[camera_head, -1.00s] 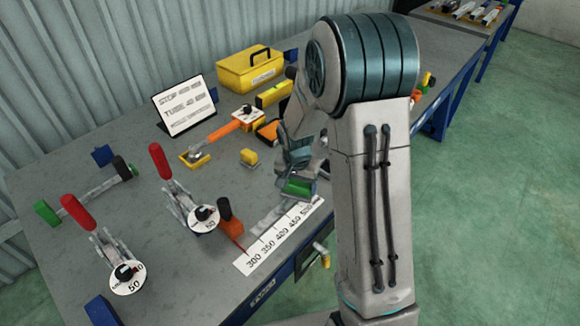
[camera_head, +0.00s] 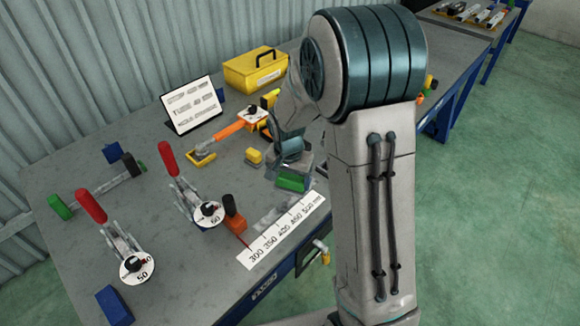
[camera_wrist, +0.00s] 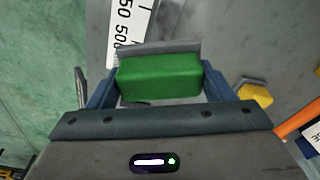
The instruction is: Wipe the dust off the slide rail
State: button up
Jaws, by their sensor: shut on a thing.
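My gripper (camera_wrist: 155,92) is shut on a green block (camera_wrist: 160,78) with a grey layer along its far edge. In the head view the green block (camera_head: 293,179) is low over the bench, just behind the right part of the white scale strip (camera_head: 283,231). I cannot tell whether it touches the surface. The slide rail lies along the scale; a pale grey dusty streak (camera_head: 268,217) shows beside the strip's middle. An orange stop block with a dark knob (camera_head: 235,219) stands at the scale's left end. My arm hides part of the right side.
Two toggle clamps with red handles (camera_head: 168,158) (camera_head: 92,206) stand to the left. A small yellow block (camera_head: 254,156), an orange-handled tool (camera_head: 228,130), a yellow toolbox (camera_head: 256,69) and a sign (camera_head: 191,104) lie behind. The bench's front edge is close to the scale.

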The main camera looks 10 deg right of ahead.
jog(key=shift+r+p, duration=0.7)
jog(key=shift+r, duration=0.75)
jog(key=shift+f, duration=0.1)
